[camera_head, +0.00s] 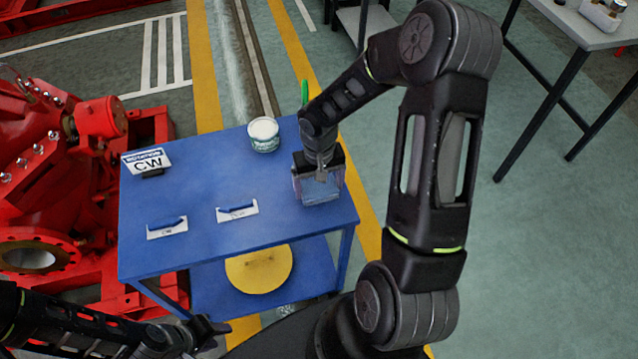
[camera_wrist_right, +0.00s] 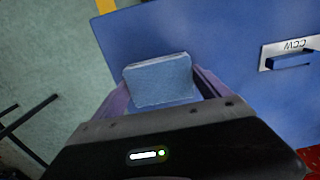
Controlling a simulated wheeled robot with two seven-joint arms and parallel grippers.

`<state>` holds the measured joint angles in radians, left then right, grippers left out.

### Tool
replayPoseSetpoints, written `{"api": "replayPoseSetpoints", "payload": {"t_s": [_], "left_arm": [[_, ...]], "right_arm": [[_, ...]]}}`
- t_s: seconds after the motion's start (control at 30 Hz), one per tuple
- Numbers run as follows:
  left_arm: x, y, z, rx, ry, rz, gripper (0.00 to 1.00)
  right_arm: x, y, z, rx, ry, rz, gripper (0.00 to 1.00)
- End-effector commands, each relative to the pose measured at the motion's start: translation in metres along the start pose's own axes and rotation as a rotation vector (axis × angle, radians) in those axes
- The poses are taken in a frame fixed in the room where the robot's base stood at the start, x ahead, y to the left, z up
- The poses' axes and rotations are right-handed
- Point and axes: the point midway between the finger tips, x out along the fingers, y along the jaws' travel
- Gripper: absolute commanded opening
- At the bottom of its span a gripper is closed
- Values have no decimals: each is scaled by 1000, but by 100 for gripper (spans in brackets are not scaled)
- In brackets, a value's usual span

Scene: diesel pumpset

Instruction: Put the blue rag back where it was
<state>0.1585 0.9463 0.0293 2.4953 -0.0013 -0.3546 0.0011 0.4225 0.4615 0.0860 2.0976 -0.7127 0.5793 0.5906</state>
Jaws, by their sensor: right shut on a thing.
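The blue rag (camera_head: 322,187) is a folded light-blue block at the right end of the blue table (camera_head: 190,200). My right gripper (camera_head: 318,180) points down over it, with a finger on each side. In the right wrist view the rag (camera_wrist_right: 160,82) sits between the two fingers (camera_wrist_right: 162,90), which are shut on it. The blue table top (camera_wrist_right: 220,40) lies beyond it; I cannot tell whether the rag touches the surface. My left gripper (camera_head: 205,335) is low at the left, away from the table top; its fingers are too dark to read.
A white-and-green tin (camera_head: 263,134) and a CW sign (camera_head: 147,163) stand along the table's back. Two small labelled holders with blue handles (camera_head: 167,228) (camera_head: 237,210) lie in front. A yellow disc (camera_head: 258,268) is on the lower shelf. Red pump machinery (camera_head: 60,190) stands at left.

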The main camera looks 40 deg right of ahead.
Motion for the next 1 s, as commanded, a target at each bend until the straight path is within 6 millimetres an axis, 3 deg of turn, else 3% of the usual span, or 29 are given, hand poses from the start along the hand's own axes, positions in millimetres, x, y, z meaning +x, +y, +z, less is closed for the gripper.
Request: {"api": "replayPoseSetpoints", "payload": {"t_s": [0.2, 0.23, 0.4, 0.77, 1.0], "left_arm": [[1, 0, 0, 0, 0, 0, 36], [2, -1, 0, 0, 0, 0, 36], [1, 0, 0, 0, 0, 0, 36], [0, 0, 0, 0, 0, 0, 36], [2, -1, 0, 0, 0, 0, 36]], "right_arm": [[1, 0, 0, 0, 1, 0, 53], [1, 0, 0, 0, 0, 0, 86], [0, 0, 0, 0, 0, 0, 100], [-5, 0, -1, 1, 3, 0, 100], [-38, 1, -2, 2, 7, 1, 100]]}}
